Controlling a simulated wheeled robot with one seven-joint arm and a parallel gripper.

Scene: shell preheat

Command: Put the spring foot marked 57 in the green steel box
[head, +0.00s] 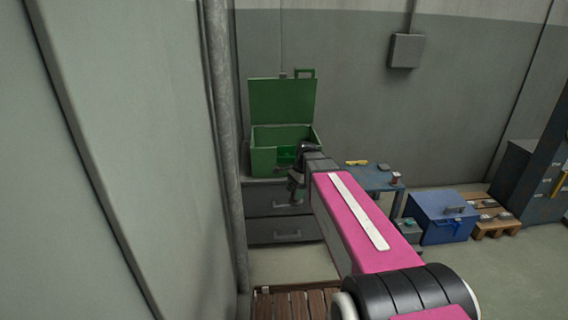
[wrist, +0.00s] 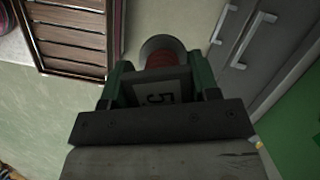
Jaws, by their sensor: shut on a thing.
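The green steel box (head: 278,160) stands on a grey drawer cabinet against the wall, its lid raised. My gripper (head: 296,188) is in front of the box's right part in the head view, and the arm hides some of that side. In the wrist view my gripper (wrist: 160,85) is shut on the spring foot (wrist: 166,60), which has a red coil, a grey round end and a pale label. A 5 shows on the label; the rest of the marking is hidden. Green, apparently the box (wrist: 298,145), fills the lower right of the wrist view.
The drawer cabinet (head: 272,230) has bar handles on its front. A slatted wooden pallet (head: 285,304) lies on the floor before it. A blue table (head: 372,178) with small items is right of it, then a blue box (head: 442,218). A pipe (head: 222,120) runs up at left.

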